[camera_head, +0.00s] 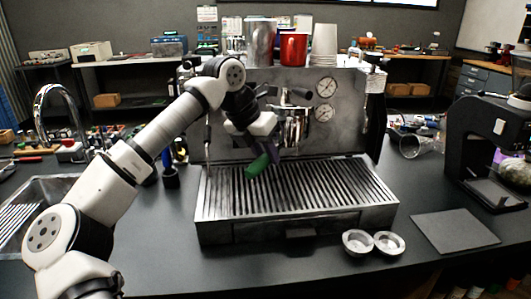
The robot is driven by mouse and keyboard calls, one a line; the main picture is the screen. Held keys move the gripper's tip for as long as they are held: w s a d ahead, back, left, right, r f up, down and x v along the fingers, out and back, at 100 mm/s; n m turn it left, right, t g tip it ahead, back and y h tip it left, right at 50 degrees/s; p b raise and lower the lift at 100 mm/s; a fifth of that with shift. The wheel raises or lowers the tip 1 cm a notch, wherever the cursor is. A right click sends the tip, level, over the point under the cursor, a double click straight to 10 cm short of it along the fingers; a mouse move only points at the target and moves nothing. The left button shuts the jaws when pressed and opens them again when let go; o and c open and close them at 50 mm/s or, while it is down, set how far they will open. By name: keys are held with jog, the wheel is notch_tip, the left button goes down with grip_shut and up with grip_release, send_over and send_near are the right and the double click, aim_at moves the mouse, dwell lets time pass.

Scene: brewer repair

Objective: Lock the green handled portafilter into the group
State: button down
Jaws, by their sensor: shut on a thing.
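The espresso machine (240,190) stands on the dark counter, with its chrome group (293,125) on the front panel. The green handle of the portafilter (257,166) juts down and toward the front left, just left of and below the group. My gripper (268,152) comes in from the upper left and is shut on the portafilter, above the drip tray. The portafilter's metal head is mostly hidden behind my gripper, so I cannot tell whether it touches the group or sits in it.
The slotted drip tray (300,190) below is empty. Two small metal baskets (358,242) lie in front of it at the right. A flat dark mat (454,231) and a black grinder (480,150) are at the right. A red mug (292,49) and cups top the machine.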

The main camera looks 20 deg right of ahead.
jog(key=shift+r+p, duration=0.75)
jog(key=shift+p, duration=0.05)
dwell(1.8)
dwell(0.3)
jog(key=shift+s+d+f+n+b, duration=0.15)
jog(key=shift+s+d+n+b, duration=0.2)
jog(key=shift+b, duration=0.3)
jog(key=s+d+n+t+y+b, duration=0.1)
jog(key=s+d+n+t+b, duration=0.2)
jog(key=d+n+b, duration=0.2)
jog(key=shift+s+n+y+b, duration=0.35)
jog(key=shift+n+b, duration=0.4)
jog(key=shift+n, duration=0.7)
jog(key=c, duration=1)
grip_release()
jog(key=shift+a, duration=0.1)
jog(key=shift+c, duration=0.2)
